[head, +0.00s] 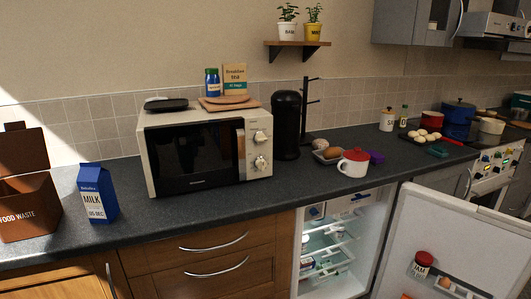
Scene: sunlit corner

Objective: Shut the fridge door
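The fridge (299,262) stands under the counter at the lower middle right of the head view, and its lit shelves with several items show. Its white door (435,222) is open, swung out to the right, with the inner face toward me. A red-lidded jam jar (421,265) and eggs sit in the door's shelves. The lower parts of the fridge and door are cut off by the frame's bottom edge. Neither of my grippers is in view.
The dark counter (300,185) runs above the fridge, with a microwave (205,150), milk carton (96,193), food waste box (28,190) and white pot with red lid (353,168). Wooden drawers (214,256) are left of the fridge. An oven (497,165) stands behind the door at right.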

